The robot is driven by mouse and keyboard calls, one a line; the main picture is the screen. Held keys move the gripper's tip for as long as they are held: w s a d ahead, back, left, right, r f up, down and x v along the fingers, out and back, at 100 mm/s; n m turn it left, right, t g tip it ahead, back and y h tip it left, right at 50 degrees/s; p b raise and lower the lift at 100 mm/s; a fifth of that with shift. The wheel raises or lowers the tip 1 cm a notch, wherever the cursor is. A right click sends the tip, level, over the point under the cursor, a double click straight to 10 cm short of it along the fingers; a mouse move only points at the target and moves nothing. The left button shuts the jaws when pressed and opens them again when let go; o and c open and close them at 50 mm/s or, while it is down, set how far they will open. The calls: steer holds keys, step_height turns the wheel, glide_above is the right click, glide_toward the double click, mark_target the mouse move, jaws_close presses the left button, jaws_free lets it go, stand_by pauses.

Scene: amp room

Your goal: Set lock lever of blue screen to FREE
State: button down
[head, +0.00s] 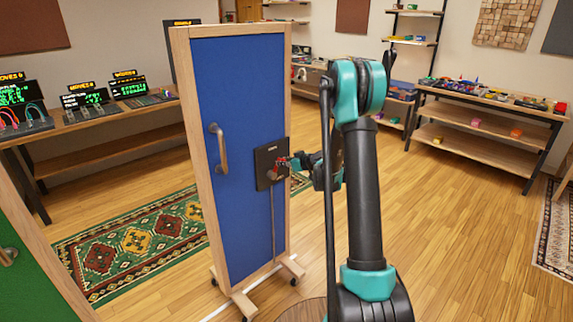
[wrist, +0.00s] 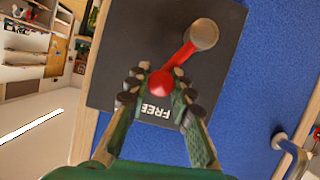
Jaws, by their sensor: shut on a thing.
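The blue screen (head: 238,110) stands upright in a wooden frame, with a dark lock plate (head: 266,158) on its right side. In the wrist view the plate (wrist: 112,70) carries a red lever (wrist: 184,54) with a round brown pivot (wrist: 203,34) and a red ball end (wrist: 161,83). The lever slants from the pivot toward the white FREE label (wrist: 155,110). My gripper (head: 292,163) is at the plate; in the wrist view its fingers (wrist: 158,86) are shut on the lever's ball end. The label shows between the fingers. Any other label is not readable.
A handle (head: 219,148) sits on the screen left of the plate, and it also shows in the wrist view (wrist: 290,150). A green panel (head: 30,265) is at the lower left. Shelves (head: 485,115) stand at the right. The floor right of my arm is clear.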

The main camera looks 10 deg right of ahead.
steer(key=shift+s+a+r+n+t+h, duration=0.3)
steer(key=shift+s+a+n+t+h, duration=0.15)
steer(key=shift+a+n, duration=0.3)
steer(key=shift+s, duration=0.1)
steer(key=c, duration=1.3)
jaws_free()
steer(key=shift+s+d, duration=0.1)
steer(key=v, duration=1.1)
steer(key=shift+s+r, duration=0.2)
steer(key=shift+s, duration=0.1)
steer(key=shift+d, duration=0.1)
